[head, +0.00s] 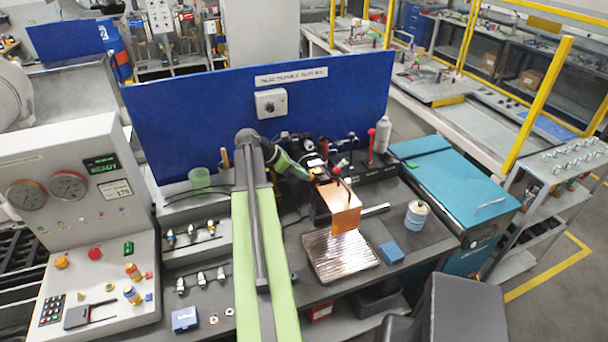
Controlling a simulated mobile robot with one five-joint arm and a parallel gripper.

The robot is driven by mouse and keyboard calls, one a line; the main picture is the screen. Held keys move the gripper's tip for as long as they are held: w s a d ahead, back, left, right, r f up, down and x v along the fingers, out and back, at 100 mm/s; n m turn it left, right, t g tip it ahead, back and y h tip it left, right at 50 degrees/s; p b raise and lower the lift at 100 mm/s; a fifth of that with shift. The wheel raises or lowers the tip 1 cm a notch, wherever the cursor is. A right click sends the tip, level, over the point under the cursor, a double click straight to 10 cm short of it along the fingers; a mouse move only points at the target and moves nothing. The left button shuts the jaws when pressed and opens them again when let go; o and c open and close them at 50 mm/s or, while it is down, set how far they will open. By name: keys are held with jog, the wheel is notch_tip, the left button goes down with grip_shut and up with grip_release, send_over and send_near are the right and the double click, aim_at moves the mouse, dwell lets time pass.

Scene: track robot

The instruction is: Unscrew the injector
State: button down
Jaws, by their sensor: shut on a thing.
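My arm reaches over the bench from the front, and its green wrist bends down to the right. My gripper (317,173) is at the back of the bench, beside the upper left of a dark block with a copper-coloured front (343,206). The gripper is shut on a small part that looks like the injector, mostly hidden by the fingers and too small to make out. Several other injectors stand in a rear rack (192,236) and a front rack (202,281), left of my arm.
A ribbed metal tray (341,258) lies in front of the block. A blue box (391,252) and a white-and-blue canister (416,214) stand to its right. A blue panel (190,110) closes off the back. A gauge console (75,215) stands left.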

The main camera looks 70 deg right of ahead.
jog(key=n, duration=0.5)
jog(key=shift+n, duration=0.3)
jog(key=shift+w+a+r, duration=0.1)
jog(key=shift+w+r, duration=0.05)
jog(key=shift+r, duration=0.15)
jog(key=p+v, duration=0.3)
jog(key=shift+w+a+r, duration=0.15)
dwell(0.4)
